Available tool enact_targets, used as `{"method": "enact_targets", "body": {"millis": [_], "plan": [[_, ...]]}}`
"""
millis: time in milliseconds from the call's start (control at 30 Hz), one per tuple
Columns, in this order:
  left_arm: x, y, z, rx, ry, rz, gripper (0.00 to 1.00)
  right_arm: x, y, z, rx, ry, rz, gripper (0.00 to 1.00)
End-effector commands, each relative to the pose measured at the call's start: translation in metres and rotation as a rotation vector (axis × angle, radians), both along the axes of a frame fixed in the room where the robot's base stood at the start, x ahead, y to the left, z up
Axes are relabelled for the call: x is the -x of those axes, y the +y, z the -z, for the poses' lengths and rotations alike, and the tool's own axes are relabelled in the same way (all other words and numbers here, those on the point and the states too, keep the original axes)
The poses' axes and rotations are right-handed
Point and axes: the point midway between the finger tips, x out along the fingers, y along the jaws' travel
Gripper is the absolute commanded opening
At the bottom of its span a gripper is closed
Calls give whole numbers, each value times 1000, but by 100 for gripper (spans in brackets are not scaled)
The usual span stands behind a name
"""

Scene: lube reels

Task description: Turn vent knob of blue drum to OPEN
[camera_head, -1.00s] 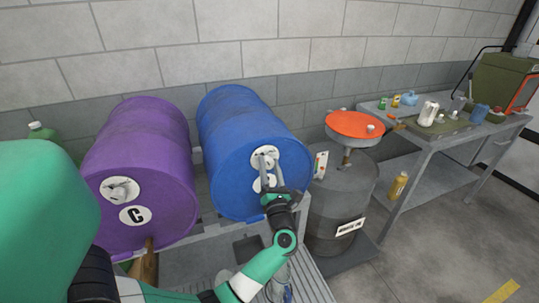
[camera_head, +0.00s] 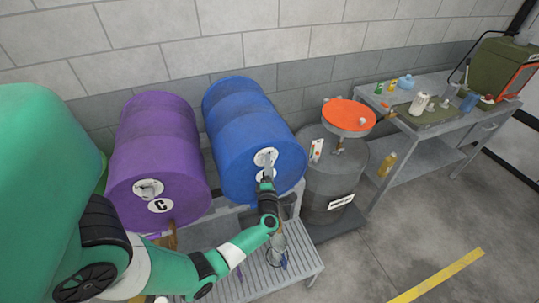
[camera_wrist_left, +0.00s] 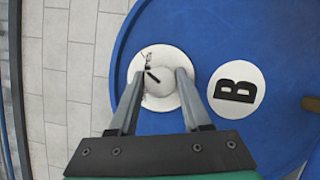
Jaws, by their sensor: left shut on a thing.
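The blue drum (camera_head: 250,125) lies on its side in the rack, its round end facing me. Its white vent dial (camera_head: 266,156) is high on that end; a black mark shows on the dial in the left wrist view. The round vent knob (camera_wrist_left: 160,84) sits at the dial's middle. My left gripper (camera_head: 267,172) is shut on the knob, with one finger on each side of it in the left wrist view (camera_wrist_left: 162,76). A white "B" label (camera_wrist_left: 236,90) is beside the dial. The OPEN marking cannot be read. My right gripper is not in view.
A purple drum (camera_head: 155,135) marked C lies left of the blue one. A grey upright drum (camera_head: 328,185) with an orange-topped funnel (camera_head: 349,114) stands to the right. A workbench (camera_head: 430,125) with bottles is further right. Open floor lies at front right.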

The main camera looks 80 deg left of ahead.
Motion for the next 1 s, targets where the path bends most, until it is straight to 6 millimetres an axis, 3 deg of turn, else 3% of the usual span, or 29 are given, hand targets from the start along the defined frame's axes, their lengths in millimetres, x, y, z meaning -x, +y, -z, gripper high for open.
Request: {"method": "enact_targets", "body": {"millis": [33,300,967,1000], "plan": [[0,0,-9,7,34,0,0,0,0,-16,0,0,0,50],[0,0,-5,37,180,0,0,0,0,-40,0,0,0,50],[0,0,-1,48,244,0,0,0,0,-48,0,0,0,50],[0,0,-1,48,244,0,52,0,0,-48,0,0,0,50]]}}
